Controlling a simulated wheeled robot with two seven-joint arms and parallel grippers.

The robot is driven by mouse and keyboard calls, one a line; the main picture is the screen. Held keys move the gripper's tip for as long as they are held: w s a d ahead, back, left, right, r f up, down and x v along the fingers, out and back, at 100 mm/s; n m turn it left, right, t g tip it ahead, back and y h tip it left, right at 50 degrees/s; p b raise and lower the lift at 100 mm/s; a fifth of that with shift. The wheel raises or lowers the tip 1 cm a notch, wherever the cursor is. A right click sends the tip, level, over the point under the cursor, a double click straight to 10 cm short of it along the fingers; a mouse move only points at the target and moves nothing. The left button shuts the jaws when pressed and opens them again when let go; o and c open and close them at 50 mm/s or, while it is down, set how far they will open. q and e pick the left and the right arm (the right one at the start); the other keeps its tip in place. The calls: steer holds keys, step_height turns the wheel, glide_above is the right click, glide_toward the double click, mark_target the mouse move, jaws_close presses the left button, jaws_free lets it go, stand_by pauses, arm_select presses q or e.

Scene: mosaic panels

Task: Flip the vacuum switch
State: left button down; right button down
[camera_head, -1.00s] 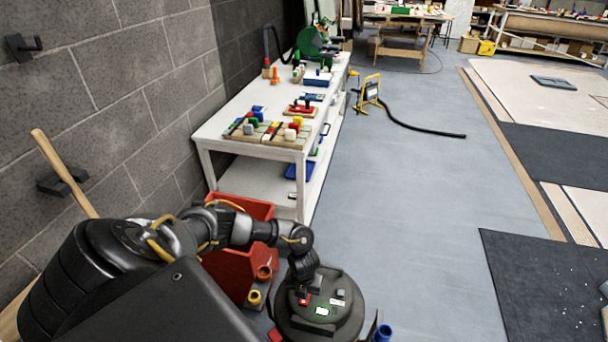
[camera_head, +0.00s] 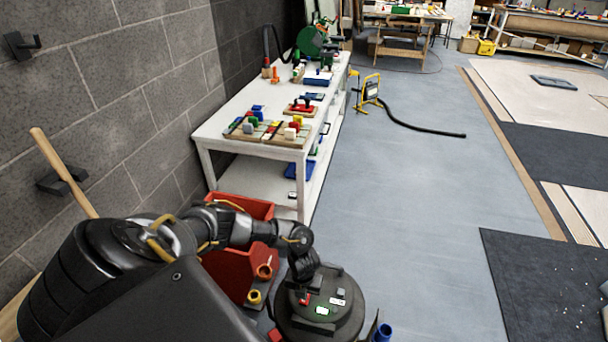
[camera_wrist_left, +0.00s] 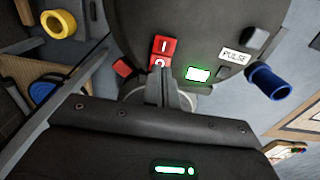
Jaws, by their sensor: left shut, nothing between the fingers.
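The vacuum (camera_head: 348,322) is a round dark machine on the floor at the bottom middle of the head view. Its red rocker switch (camera_head: 305,299) is on top, beside a lit green-edged panel (camera_head: 322,310). In the left wrist view the switch (camera_wrist_left: 164,46) shows I and O marks, and the lit panel (camera_wrist_left: 198,74) is to its right. My left gripper (camera_head: 304,283) is shut and empty over the vacuum's top. In the wrist view its fingertips (camera_wrist_left: 160,72) overlap the O end of the switch; I cannot tell whether they touch it. My right gripper is out of view.
A PULSE label (camera_wrist_left: 235,57) and dark button are right of the lit panel. A blue tube (camera_wrist_left: 268,82) and yellow ring (camera_wrist_left: 58,24) are near the vacuum. A red bin (camera_head: 228,270) stands left, below a white table (camera_head: 222,139).

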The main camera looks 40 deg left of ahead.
arm_select(q)
steer(key=shift+f+b, duration=1.05)
steer(key=shift+f, duration=0.1)
stand_by(0.3)
steer(key=shift+r, duration=0.1)
step_height(320, 180, up, 7)
steer(key=p, duration=0.6)
steer(key=shift+p, duration=0.3)
steer(key=shift+d, duration=0.1)
